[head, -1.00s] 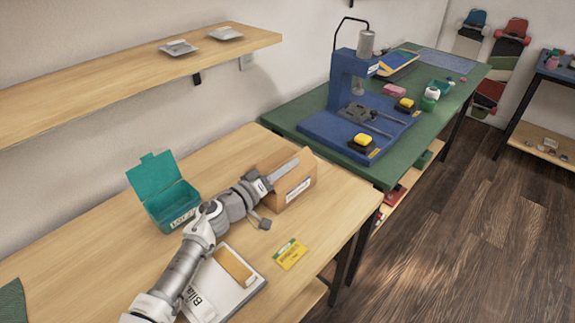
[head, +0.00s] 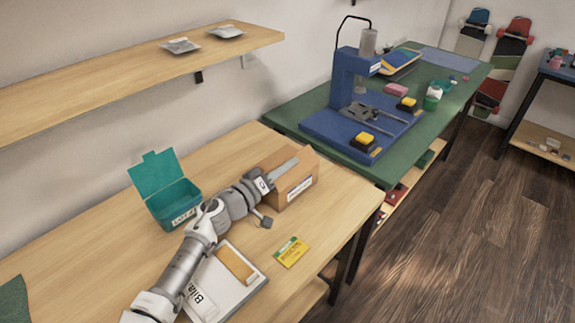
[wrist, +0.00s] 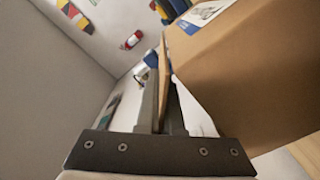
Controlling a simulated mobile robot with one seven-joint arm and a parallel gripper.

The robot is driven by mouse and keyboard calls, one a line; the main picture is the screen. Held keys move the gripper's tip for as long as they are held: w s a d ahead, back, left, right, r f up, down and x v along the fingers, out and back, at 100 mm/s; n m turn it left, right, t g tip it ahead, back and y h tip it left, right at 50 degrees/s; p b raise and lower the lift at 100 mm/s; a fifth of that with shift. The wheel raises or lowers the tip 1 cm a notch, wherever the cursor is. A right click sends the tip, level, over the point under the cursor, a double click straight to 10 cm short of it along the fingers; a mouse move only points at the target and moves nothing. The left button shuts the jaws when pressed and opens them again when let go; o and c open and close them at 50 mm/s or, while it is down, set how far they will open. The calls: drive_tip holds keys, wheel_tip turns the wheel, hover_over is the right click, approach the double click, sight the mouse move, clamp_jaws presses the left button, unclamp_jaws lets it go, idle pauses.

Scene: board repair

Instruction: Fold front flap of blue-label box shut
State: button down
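The cardboard box (head: 291,186) stands on the wooden bench in the head view. A white label with blue marking shows on its front side, and the label (wrist: 203,12) also shows in the wrist view. One flap (head: 314,160) stands up at the box's right end. My gripper (head: 290,165) reaches over the box top from the left. In the wrist view its two fingers (wrist: 162,95) are close together with a thin brown flap edge (wrist: 163,65) between them, beside the box's large brown side (wrist: 245,80). The box's inside is hidden.
An open teal box (head: 172,208) stands left of my arm. A clipboard (head: 232,290) with a brown piece lies beneath my forearm, beside a yellow-green card (head: 291,252). A green bench (head: 285,118) with a blue press (head: 350,80) adjoins behind. A shelf (head: 120,80) hangs above.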

idle(0.8)
drive_tip(key=n, duration=0.2)
drive_tip(key=f+n, duration=0.1)
drive_tip(key=shift+w+a+p, duration=0.25)
drive_tip(key=shift+w+p, duration=0.05)
drive_tip(key=shift+p, duration=0.1)
drive_tip(key=c, duration=1.1)
unclamp_jaws()
drive_tip(key=shift+o, duration=0.2)
